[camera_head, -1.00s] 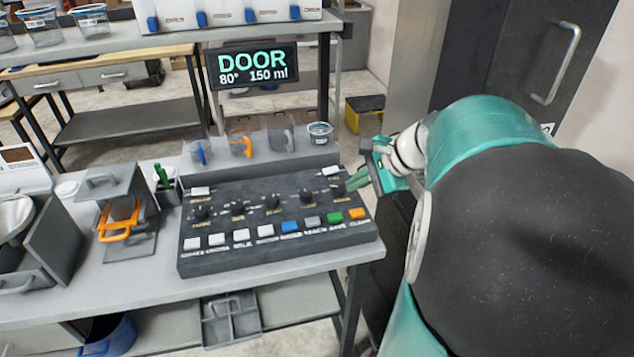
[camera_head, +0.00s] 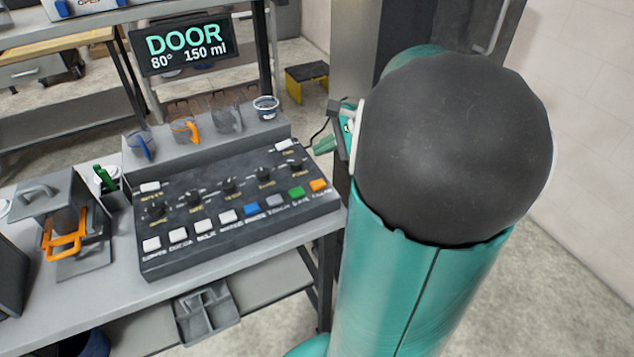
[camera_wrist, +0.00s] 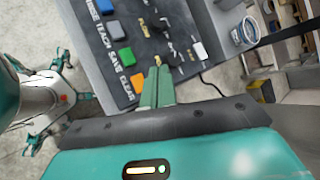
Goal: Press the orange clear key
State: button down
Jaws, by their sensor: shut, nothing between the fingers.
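The orange clear key (camera_head: 318,185) is the rightmost key in the front row of the dark control panel (camera_head: 180,262). It also shows in the wrist view (camera_wrist: 137,83), with the label CLEAR beside it. My gripper (camera_head: 318,148) is at the panel's right end, behind the key in the head view, and partly hidden by my arm. In the wrist view its green fingers (camera_wrist: 157,75) are together and empty. Their tips appear over the panel's end, beside the orange key; I cannot tell how high above it they are.
The green save key (camera_head: 296,192) sits left of the orange one. Several knobs stand behind the keys. Cups, including a blue-handled one (camera_head: 141,146), stand on the ledge behind. A display (camera_head: 187,46) reads DOOR, 80°, 150 ml. An orange-handled device (camera_head: 62,240) stands left.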

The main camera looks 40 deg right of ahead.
aim_at(323, 184)
notch_tip(323, 184, down, 7)
jog(key=shift+f, duration=0.15)
dwell(2.2)
jog(key=shift+w+a+f, duration=0.1)
jog(key=shift+f, duration=0.35)
jog(key=shift+f, duration=0.45)
dwell(0.6)
jog(key=shift+r, duration=0.9)
jog(key=shift+r, duration=2.5)
